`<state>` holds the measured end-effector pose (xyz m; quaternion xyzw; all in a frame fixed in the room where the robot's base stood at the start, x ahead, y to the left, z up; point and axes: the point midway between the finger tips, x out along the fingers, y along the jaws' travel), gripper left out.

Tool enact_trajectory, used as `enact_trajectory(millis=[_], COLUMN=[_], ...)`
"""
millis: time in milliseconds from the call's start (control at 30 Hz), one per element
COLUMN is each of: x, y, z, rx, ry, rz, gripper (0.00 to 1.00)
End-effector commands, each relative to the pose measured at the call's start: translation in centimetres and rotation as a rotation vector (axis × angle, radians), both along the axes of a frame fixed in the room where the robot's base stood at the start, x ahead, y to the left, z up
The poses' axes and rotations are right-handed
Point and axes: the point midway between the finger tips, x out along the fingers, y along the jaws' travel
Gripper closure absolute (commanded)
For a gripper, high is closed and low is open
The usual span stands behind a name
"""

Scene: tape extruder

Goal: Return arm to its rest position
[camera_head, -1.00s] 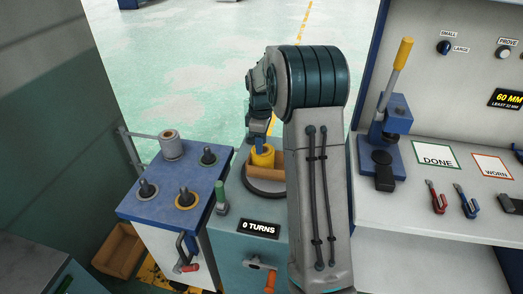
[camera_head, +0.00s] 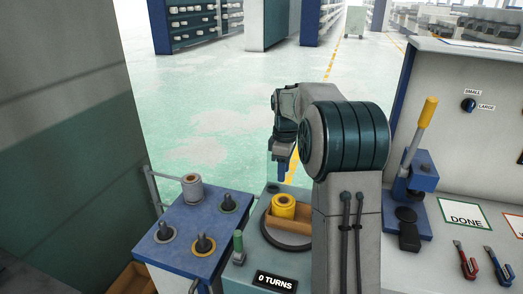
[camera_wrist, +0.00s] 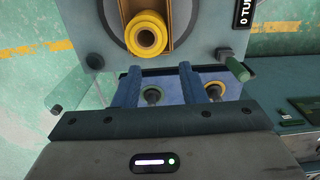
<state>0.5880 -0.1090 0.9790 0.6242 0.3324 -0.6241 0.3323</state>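My gripper (camera_head: 283,176) hangs pointing down above the yellow spool (camera_head: 284,206), with a visible gap between them in the head view. In the wrist view my gripper's two blue fingers (camera_wrist: 160,76) stand apart with nothing between them. The yellow spool also shows in the wrist view (camera_wrist: 147,35), beyond the fingertips and outside them. It sits in an orange-brown tray (camera_head: 290,222) on a dark round plate (camera_head: 272,236). My arm is bent, its elbow right of the spool.
A blue-topped stand (camera_head: 183,252) with several posts and a grey roll (camera_head: 193,188) is at left. A yellow-handled lever press (camera_head: 416,178) stands on the bench at right, near a DONE card (camera_head: 464,215) and clamps. A "0 TURNS" sign (camera_head: 275,281) is in front.

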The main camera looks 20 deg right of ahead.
Motion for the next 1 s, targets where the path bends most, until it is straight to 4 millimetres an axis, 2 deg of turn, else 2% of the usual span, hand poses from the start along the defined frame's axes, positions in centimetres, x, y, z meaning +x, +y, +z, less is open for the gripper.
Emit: enact_trajectory(millis=[167, 267, 400, 633, 833, 1000], x=[-0.7, -2.4, -6.2, -13.6, -20.2, -25.3], y=[0.5, 1.7, 4.0, 7.1, 9.2, 10.3], z=[0.8, 2.1, 4.3, 6.4, 6.6, 5.7], rx=[-0.004, -0.010, -0.017, -0.003, 0.033, 0.077], ry=[-0.009, -0.024, -0.061, -0.124, -0.178, -0.210], rz=[-0.024, -0.083, -0.219, -0.465, -0.680, -0.848], gripper=[0.62, 0.62, 0.62, 0.62, 0.62, 0.62])
